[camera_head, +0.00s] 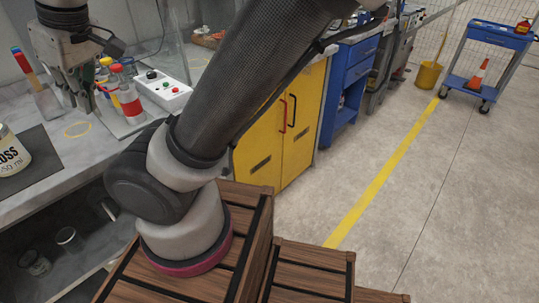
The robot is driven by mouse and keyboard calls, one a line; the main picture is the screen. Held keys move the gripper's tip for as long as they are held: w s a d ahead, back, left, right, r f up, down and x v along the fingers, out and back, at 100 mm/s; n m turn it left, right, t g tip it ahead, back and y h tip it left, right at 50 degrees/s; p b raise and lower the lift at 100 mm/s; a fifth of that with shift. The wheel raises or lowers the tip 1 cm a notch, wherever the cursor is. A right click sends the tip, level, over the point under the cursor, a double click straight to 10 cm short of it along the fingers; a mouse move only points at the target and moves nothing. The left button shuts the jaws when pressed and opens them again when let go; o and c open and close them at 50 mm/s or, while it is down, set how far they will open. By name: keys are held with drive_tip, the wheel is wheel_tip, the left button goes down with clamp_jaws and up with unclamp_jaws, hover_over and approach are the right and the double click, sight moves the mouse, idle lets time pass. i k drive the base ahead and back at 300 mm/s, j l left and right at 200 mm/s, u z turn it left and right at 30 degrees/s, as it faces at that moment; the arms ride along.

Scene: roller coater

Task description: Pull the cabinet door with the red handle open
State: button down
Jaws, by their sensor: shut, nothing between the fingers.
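The yellow cabinet (299,143) stands in the middle of the view, past my arm. It has two doors side by side. The red handle (283,116) is upright on the left door (262,150), close to the seam between the doors. A black handle (293,109) is on the right door. Both doors look closed. My arm hides the upper left of the cabinet. My gripper (76,100) is at the upper left, pointing down over the grey bench, far to the left of the red handle. It is shut and empty.
Wooden crates (310,270) stand before the cabinet. A blue cabinet (355,70) is right of it.

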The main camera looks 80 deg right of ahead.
sight(258, 154)
drive_tip(key=z, duration=2.25)
